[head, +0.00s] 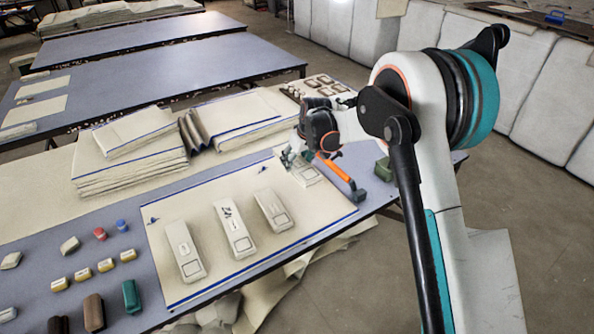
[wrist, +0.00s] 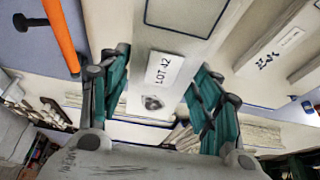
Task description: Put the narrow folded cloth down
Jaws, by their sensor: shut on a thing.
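My gripper (head: 298,160) is over the right end of the cream cloth sheet (head: 205,205) on the table. In the wrist view its green fingers (wrist: 160,75) stand on both sides of a narrow folded cloth (wrist: 180,30) with a "LOT 42" label and are shut on it. In the head view the held cloth (head: 308,174) shows partly below the fingers, low over the sheet; I cannot tell whether it touches. Three similar folded cloths (head: 185,250), (head: 233,228), (head: 272,210) lie in a row to its left.
An orange-handled tool (head: 338,174) lies just right of my gripper, with a green block (head: 383,168) beyond. Stacked folded cloths (head: 130,165) stand behind the sheet. Small blocks and spools (head: 100,234) sit at left. The table's front edge is close.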

